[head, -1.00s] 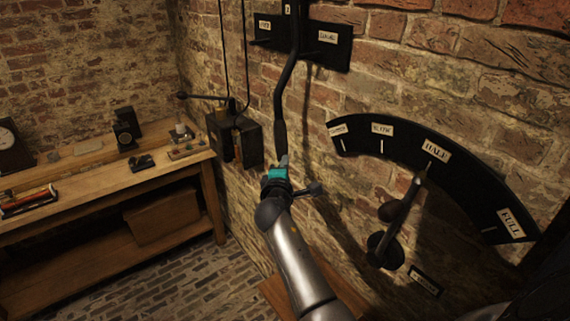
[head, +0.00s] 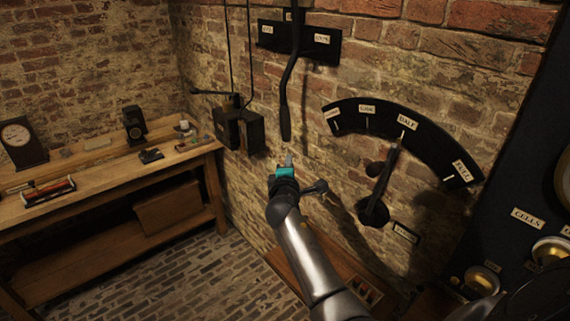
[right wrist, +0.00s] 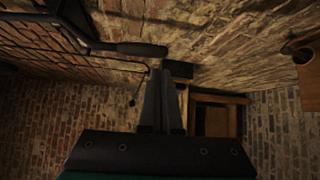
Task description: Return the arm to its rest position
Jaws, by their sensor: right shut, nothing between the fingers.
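My right gripper (head: 288,160) shows in the head view as grey fingers on a teal and black wrist, at the end of my silver right arm (head: 307,258). It is shut and empty, just below the lower end of a black hanging lever (head: 286,115), with a small gap between them. In the right wrist view the gripper (right wrist: 163,75) points at the room with its fingers together. The lever's dark grip (right wrist: 140,48) shows there above the fingertips. My left gripper is not in view.
A black arc plate (head: 362,108) with a pointer lever (head: 385,170) at HALF is on the wall. A dark panel with brass parts (head: 550,250) stands at right. A wooden bench (head: 205,160) with a clock (head: 22,142) is at left. The brick floor (head: 165,270) is clear.

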